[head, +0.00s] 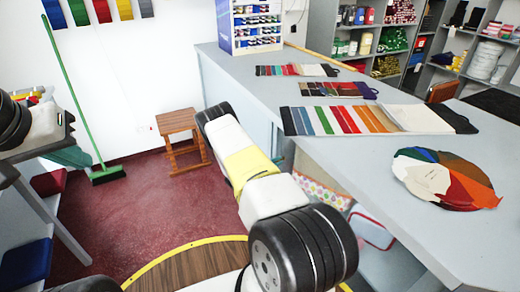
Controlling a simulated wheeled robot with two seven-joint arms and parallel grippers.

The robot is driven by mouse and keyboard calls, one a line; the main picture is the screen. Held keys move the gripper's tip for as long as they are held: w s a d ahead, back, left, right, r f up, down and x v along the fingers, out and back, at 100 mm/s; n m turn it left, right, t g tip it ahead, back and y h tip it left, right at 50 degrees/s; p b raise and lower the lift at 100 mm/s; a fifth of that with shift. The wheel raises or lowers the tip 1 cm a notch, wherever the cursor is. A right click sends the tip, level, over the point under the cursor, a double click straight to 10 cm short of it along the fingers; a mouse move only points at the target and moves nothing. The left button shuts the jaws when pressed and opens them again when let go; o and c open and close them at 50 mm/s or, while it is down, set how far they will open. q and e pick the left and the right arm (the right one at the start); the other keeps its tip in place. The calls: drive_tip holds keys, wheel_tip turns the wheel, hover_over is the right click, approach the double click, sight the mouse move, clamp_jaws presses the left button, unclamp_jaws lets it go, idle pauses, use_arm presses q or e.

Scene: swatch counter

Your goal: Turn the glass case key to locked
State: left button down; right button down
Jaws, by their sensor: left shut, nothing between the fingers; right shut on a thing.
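I cannot make out the glass case key in the head view. No glass case shows clearly either; below the counter edge, partly behind my arm, are a patterned panel (325,190) and a pale, red-edged item (371,230), and I cannot tell whether they belong to a case. One of my arms crosses the middle of the picture in front of the counter, and part of another shows at the left edge. No fingertips of either gripper are visible, so what they hold is hidden.
The grey counter (380,160) carries swatch strips (375,119), a round fan of swatches (446,180) and a display rack (257,25). A wooden stool (180,125) and a green broom (75,90) stand by the wall. The red floor (140,205) between is clear.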

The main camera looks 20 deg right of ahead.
drive_tip(key=m, duration=0.1)
drive_tip(key=m+t+h, duration=0.1)
drive_tip(key=m, duration=0.3)
drive_tip(key=shift+f+t+h, duration=0.25)
drive_tip(key=shift+t+h, duration=0.15)
drive_tip(key=shift+m, duration=0.3)
drive_tip(key=c, duration=1.6)
unclamp_jaws()
drive_tip(key=v, duration=0.8)
